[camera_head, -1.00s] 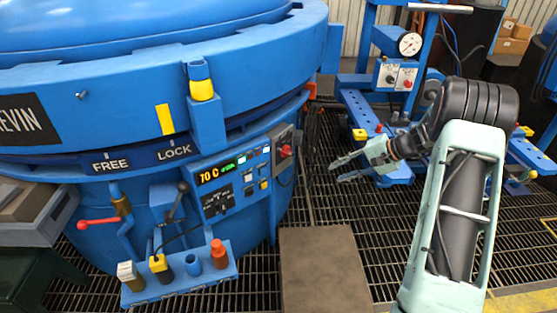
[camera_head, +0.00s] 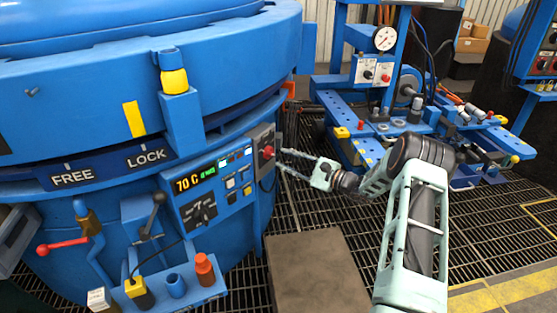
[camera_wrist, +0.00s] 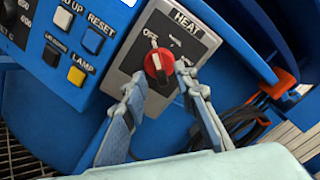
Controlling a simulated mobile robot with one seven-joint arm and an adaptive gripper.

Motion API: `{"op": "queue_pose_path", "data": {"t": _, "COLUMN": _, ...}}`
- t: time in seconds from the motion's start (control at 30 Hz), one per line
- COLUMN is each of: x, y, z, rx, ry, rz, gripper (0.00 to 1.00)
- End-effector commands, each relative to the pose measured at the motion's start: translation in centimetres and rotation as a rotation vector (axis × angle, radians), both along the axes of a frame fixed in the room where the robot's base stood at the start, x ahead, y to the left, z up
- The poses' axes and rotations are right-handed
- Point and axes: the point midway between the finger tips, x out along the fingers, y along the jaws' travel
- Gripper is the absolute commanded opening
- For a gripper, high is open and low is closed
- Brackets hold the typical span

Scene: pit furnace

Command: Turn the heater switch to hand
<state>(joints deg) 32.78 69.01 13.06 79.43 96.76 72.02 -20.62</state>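The heater switch is a red knob (camera_head: 268,153) on a grey plate at the right end of the furnace's control panel. In the wrist view the red knob (camera_wrist: 157,66) sits on the grey plate (camera_wrist: 134,57) marked HEAT, with a pale pointer mark on its face. My gripper (camera_head: 281,159) is open and empty, just right of the switch in the head view. In the wrist view my gripper (camera_wrist: 160,84) has its two fingertips spread on either side of the knob's lower part; I cannot tell whether they touch it.
The blue panel (camera_head: 235,206) has a lit 70 C display and several buttons, left of the switch. Orange-and-black fittings (camera_wrist: 281,84) and dark cables lie right of it in the wrist view. A brown floor plate (camera_head: 318,272) and a blue gauge stand (camera_head: 362,105) are nearby.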

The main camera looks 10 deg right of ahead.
Motion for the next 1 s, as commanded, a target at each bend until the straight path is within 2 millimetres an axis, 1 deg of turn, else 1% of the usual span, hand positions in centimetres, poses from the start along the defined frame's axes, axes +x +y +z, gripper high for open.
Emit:
{"op": "queue_pose_path", "data": {"t": 0.03, "x": 0.5, "y": 0.7, "z": -0.2, "rx": -0.001, "ry": 0.000, "rz": 0.002, "gripper": 0.27}}
{"op": "queue_pose_path", "data": {"t": 0.1, "x": 1.2, "y": 1.3, "z": -0.2, "rx": -0.001, "ry": 0.000, "rz": 0.002, "gripper": 0.27}}
{"op": "queue_pose_path", "data": {"t": 0.23, "x": 1.9, "y": 2.1, "z": -0.1, "rx": -0.001, "ry": 0.001, "rz": 0.001, "gripper": 0.27}}
{"op": "queue_pose_path", "data": {"t": 0.57, "x": 2.1, "y": 2.3, "z": 0.0, "rx": -0.001, "ry": 0.001, "rz": 0.000, "gripper": 0.27}}
{"op": "queue_pose_path", "data": {"t": 0.8, "x": 2.1, "y": 2.3, "z": 0.0, "rx": -0.001, "ry": 0.001, "rz": 0.000, "gripper": 0.01}}
{"op": "queue_pose_path", "data": {"t": 0.83, "x": 2.1, "y": 2.3, "z": 0.0, "rx": -0.001, "ry": 0.001, "rz": 0.000, "gripper": 0.00}}
{"op": "queue_pose_path", "data": {"t": 1.0, "x": 2.1, "y": 2.3, "z": 0.0, "rx": -0.001, "ry": 0.001, "rz": 0.000, "gripper": 0.00}}
